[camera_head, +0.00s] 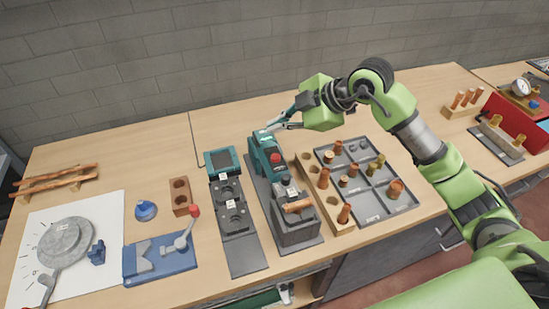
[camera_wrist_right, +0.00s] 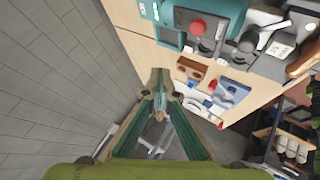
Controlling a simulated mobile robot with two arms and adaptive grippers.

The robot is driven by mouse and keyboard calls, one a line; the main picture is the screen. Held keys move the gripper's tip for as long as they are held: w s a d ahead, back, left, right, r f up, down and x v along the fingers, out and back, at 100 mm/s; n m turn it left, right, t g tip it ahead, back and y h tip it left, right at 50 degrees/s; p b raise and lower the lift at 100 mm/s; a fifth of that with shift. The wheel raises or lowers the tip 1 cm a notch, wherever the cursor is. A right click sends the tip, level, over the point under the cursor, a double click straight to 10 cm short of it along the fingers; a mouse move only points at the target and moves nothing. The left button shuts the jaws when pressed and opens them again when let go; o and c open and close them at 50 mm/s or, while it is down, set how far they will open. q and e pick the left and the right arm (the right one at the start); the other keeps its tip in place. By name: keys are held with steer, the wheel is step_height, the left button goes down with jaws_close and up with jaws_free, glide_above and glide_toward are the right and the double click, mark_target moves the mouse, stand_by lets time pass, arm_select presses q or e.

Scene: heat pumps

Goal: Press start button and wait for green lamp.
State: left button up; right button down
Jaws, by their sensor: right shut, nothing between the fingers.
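The teal machine (camera_head: 262,153) stands at the middle of the bench with a red mushroom button (camera_head: 275,158) on it. In the right wrist view the teal housing (camera_wrist_right: 233,18) and the red button (camera_wrist_right: 198,26) are at the top. A small bright green spot (camera_wrist_right: 155,12) shows at the housing's left edge; I cannot tell if it is a lamp or a button. My right gripper (camera_head: 262,133) is shut and empty at the machine's upper back end; I cannot tell whether it touches. Its fingers (camera_wrist_right: 160,78) also show in the right wrist view. My left gripper is out of view.
A teal-framed screen (camera_head: 222,161) and dark fixtures (camera_head: 243,258) are left of the machine. A wooden holder (camera_head: 308,171) and a grey compartment tray (camera_head: 372,217) with copper parts are right. A blue clamp (camera_head: 150,265) sits further left. The brick wall (camera_head: 150,60) is behind.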

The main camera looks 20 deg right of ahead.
mark_target(278, 157)
step_height(278, 157, down, 3)
steer(key=shift+s+d+b, duration=0.1)
steer(key=shift+d+b, duration=0.05)
steer(key=shift+b, duration=0.8)
step_height(278, 157, down, 4)
steer(key=b, duration=0.3)
steer(key=shift+f, duration=0.2)
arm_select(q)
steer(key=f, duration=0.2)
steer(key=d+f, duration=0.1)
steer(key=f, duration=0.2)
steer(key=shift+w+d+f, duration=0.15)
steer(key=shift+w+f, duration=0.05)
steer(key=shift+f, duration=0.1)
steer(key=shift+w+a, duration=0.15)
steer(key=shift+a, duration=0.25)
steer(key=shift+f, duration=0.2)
arm_select(e)
steer(key=shift+f, duration=0.4)
